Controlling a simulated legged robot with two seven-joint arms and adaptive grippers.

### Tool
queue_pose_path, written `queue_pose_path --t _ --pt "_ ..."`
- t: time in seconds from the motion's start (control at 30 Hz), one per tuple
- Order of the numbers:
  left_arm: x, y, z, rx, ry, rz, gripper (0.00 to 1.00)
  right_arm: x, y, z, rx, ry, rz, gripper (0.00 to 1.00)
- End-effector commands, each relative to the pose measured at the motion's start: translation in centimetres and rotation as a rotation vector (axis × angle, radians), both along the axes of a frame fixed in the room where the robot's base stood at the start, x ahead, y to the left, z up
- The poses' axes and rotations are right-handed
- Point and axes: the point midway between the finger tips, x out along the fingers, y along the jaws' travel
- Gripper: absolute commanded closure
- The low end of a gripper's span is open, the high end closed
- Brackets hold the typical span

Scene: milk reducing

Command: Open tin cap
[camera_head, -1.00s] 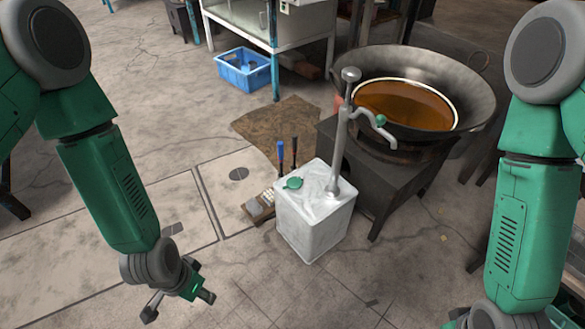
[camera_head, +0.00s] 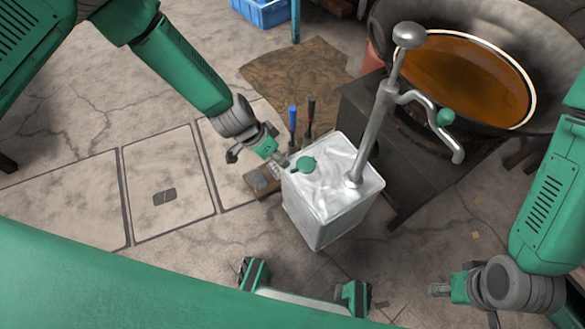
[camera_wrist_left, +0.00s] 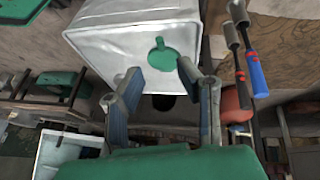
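The white tin (camera_head: 325,208) stands upright on the floor. The tin (camera_wrist_left: 105,42) and cap (camera_wrist_left: 166,53) also show in the left wrist view. My left gripper (camera_head: 261,160) is just left of the cap. In the wrist view its fingers (camera_wrist_left: 159,79) are spread apart and empty, with the cap just beyond and between the tips. My right gripper (camera_head: 466,304) is low at the right, away from the tin.
A metal pump (camera_head: 371,135) rises from the tin's top, its spout toward the wide pan of brown liquid (camera_head: 462,75) on a dark stand (camera_head: 385,160). Blue and black handled tools (camera_head: 293,122) stand behind the cap.

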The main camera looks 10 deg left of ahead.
Motion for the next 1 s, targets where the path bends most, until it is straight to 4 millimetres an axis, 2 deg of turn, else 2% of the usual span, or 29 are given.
queue_pose_path --t 0.03,0.1,0.33,0.53,0.83,0.9,0.93,1.0 --pt "0.2 -0.5 -1.6 0.001 0.000 -0.001 0.69 0.0 0.0 -0.9 0.000 0.000 0.000 0.60" --pt "0.4 -1.0 -2.9 0.001 0.000 -0.001 0.69 0.0 0.0 -1.5 0.000 -0.001 0.000 0.60" --pt "1.1 -2.5 -6.3 0.002 0.000 -0.001 0.69 0.0 0.0 -2.9 0.000 -0.001 0.000 0.60" --pt "1.3 -3.1 -7.5 0.001 -0.001 0.000 0.69 0.0 0.0 -3.4 0.000 -0.001 0.000 0.60" --pt "1.3 -3.2 -7.5 0.001 0.000 0.000 0.69 0.0 0.0 -3.4 0.000 -0.001 0.000 0.60" --pt "1.3 -3.2 -7.5 0.001 0.000 0.000 0.94 0.0 0.0 -3.4 0.000 -0.001 0.000 0.60" --pt "1.4 -3.2 -7.5 0.001 -0.001 0.000 1.00 0.0 0.0 -3.4 0.000 -0.001 0.000 0.60" --pt "1.4 -3.2 -7.5 0.001 0.000 0.000 1.00 0.0 0.0 -3.4 0.000 -0.001 0.000 0.60"
